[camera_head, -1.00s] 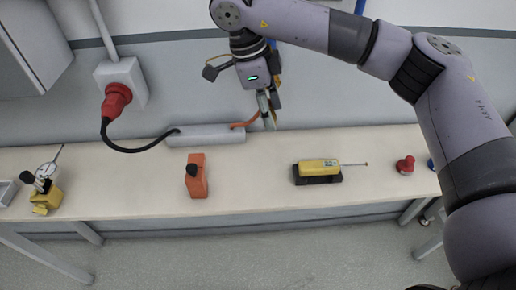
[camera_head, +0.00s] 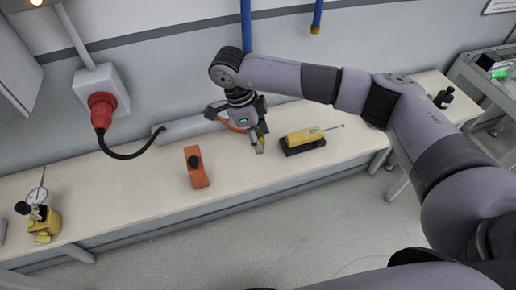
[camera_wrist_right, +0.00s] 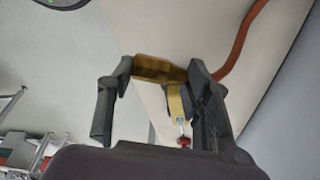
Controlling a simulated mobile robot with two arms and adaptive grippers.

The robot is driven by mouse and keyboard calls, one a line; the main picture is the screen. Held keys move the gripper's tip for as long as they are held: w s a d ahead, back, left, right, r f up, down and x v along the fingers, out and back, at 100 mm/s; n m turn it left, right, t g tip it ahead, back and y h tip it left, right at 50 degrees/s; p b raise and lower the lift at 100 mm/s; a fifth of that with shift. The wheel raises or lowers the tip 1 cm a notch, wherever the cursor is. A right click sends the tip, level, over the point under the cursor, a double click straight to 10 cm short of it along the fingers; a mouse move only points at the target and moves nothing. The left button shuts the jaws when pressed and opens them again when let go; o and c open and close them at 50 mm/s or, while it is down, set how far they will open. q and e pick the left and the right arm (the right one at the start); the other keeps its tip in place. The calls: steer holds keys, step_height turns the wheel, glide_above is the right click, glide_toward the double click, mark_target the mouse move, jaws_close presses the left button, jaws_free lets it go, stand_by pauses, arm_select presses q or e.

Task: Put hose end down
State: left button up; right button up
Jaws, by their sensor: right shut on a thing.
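My right gripper (camera_head: 258,142) is over the workbench (camera_head: 130,190), between the orange block and the yellow tool. In the right wrist view its fingers (camera_wrist_right: 155,95) are shut on the brass-coloured hose end (camera_wrist_right: 158,70), which lies across between the fingertips. The orange hose (camera_wrist_right: 243,40) runs away from it to the upper right. In the head view a short piece of the hose (camera_head: 230,124) shows beside the gripper, near the pale grey box. I cannot tell whether the hose end touches the bench. My left gripper is not in view.
An orange block with a black knob (camera_head: 197,174) stands left of the gripper. A yellow tool (camera_head: 304,135) on a black base lies close to its right. A dial gauge on a yellow base (camera_head: 43,224) is at far left. The bench front middle is clear.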

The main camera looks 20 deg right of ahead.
mark_target(262, 159)
step_height(262, 159, down, 3)
steer(key=shift+r, duration=0.1)
step_height(262, 159, down, 4)
steer(key=shift+f+p, duration=0.1)
steer(key=shift+p, duration=0.35)
steer(key=shift+f, duration=0.2)
steer(key=o, duration=1)
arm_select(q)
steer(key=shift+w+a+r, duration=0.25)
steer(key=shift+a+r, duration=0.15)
arm_select(e)
steer(key=shift+o, duration=0.7)
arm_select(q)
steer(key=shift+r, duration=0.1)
arm_select(e)
steer(key=shift+r, duration=0.1)
